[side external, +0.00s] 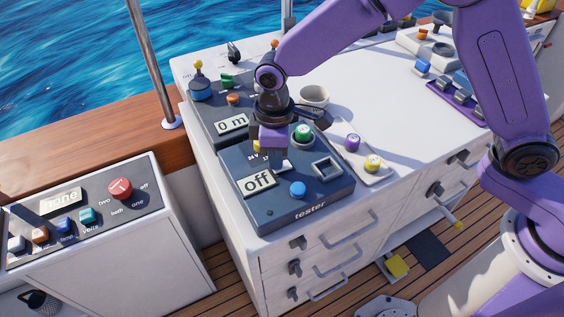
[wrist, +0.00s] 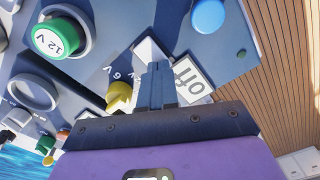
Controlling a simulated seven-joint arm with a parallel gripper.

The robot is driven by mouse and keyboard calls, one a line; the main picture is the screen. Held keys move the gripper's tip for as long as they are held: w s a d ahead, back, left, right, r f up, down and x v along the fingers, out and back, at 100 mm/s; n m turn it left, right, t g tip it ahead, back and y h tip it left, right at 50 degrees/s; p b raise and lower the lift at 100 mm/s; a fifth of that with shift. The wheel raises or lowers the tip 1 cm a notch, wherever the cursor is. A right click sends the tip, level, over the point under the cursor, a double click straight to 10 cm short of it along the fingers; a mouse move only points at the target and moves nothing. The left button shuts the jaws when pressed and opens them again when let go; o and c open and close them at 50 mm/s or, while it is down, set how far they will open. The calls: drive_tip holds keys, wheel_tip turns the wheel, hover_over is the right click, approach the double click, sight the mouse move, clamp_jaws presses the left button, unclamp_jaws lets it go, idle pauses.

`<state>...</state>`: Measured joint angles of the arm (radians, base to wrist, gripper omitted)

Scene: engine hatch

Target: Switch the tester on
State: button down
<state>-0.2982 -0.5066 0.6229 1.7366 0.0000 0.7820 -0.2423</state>
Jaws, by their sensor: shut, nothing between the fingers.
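The tester (side external: 310,208) is a dark grey-blue box on the white cabinet top. A green knob marked 12 V (wrist: 58,38) and a yellow knob (wrist: 120,96) near "6 V" are on the tester. My gripper (side external: 274,160) is shut and empty, pointing down over the tester between the display and the yellow knob. Its fingers (wrist: 160,80) partly hide a pale patch on the panel; contact is unclear.
A panel reading "0 m" (side external: 232,123) stands behind the tester. A separate box with a red dial (side external: 120,188) stands left. The cabinet top at right is partly clear.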

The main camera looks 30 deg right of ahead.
drive_tip(key=shift+f, duration=0.35)
drive_tip(key=shift+r, duration=3.55)
drive_tip(key=shift+s+d, duration=0.1)
drive_tip(key=s+d+r, duration=0.1)
drive_tip(key=s+d, duration=1.1)
drive_tip(key=d, duration=0.1)
drive_tip(key=s+d+r, duration=0.2)
drive_tip(key=s+d, duration=1)
drive_tip(key=d, duration=0.2)
drive_tip(key=shift+r+n, duration=0.3)
